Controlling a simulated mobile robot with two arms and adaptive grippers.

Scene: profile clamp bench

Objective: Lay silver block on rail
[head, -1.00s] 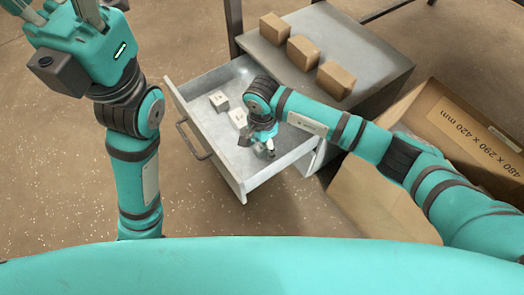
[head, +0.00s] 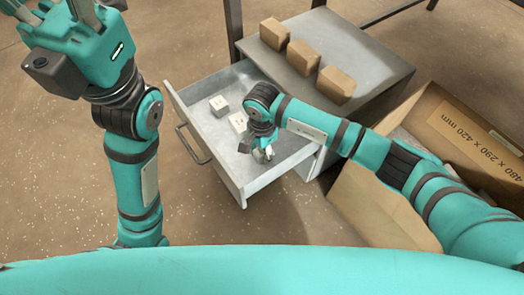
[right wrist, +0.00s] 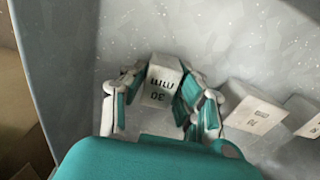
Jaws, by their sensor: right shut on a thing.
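My right gripper (head: 263,154) reaches down into the open drawer (head: 222,167). In the right wrist view, the right gripper (right wrist: 160,92) is shut on a pale silver-grey block (right wrist: 161,82) marked "30 mm", with fingers on both sides of it. In the head view this block is mostly hidden by the gripper. Two similar pale blocks, one nearer (head: 238,121) and one farther (head: 219,105), lie on the drawer floor beside it. My left gripper (head: 50,8) is raised at the top left, fingers spread and partly cut off, with nothing seen between them. No rail shows.
The drawer's walls surround the right gripper. Several brown blocks (head: 304,54) stand in a row on the grey cabinet top (head: 375,62). An open cardboard box (head: 385,205) stands at the right, under my right arm. Bare floor (head: 190,40) lies left of the cabinet.

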